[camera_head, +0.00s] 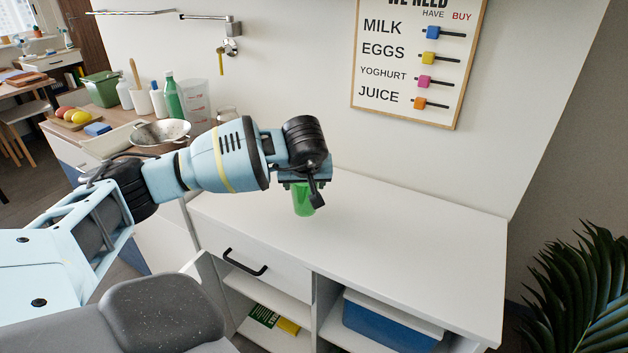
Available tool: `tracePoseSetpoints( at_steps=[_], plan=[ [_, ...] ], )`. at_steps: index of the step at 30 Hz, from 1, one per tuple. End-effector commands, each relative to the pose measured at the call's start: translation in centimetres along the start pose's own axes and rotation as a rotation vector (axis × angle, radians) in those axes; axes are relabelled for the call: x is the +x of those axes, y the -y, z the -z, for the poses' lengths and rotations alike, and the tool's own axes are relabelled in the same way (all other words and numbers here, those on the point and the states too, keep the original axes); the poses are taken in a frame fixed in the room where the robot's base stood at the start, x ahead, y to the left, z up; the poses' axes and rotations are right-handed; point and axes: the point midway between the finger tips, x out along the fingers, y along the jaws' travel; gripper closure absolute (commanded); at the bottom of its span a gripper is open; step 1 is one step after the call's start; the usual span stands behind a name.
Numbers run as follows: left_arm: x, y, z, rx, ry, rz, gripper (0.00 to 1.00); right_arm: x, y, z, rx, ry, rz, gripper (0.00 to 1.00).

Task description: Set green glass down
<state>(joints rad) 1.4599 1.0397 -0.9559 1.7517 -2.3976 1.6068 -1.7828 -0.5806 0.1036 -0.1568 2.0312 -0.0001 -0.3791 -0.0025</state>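The green glass (304,200) shows just below my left gripper (307,184), over the far part of the white counter top (400,235). The gripper points down and hides the upper part of the glass. The fingers appear to be around the glass, but their closure is hard to see. The glass looks upright. Whether its base touches the counter cannot be told from this angle. My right gripper is not in view.
The white counter top is otherwise bare. A shopping board (420,62) hangs on the wall behind. At left, a worktop holds a metal colander (160,134), a green bottle (173,100) and a green bin (101,89). A plant (585,295) stands at the right.

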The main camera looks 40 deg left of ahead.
Motion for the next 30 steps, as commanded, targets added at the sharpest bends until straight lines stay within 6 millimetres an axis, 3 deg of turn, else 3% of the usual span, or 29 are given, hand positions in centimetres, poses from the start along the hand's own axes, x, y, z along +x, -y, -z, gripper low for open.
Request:
tracePoseSetpoints(
  at_steps=[6,13,26,30],
  plan=[
    [2.3,-1.2,3.0,-0.004,-0.001,0.0,0.66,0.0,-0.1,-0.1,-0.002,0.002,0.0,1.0],
    [3.9,-2.0,5.0,-0.001,0.0,-0.002,0.66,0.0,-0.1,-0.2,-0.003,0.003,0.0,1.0],
    [4.6,-2.3,5.9,0.0,-0.001,-0.002,0.66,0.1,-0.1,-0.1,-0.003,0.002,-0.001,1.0],
    [6.5,-2.2,4.5,0.002,0.002,0.0,0.66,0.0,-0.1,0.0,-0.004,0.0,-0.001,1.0]
  ],
)
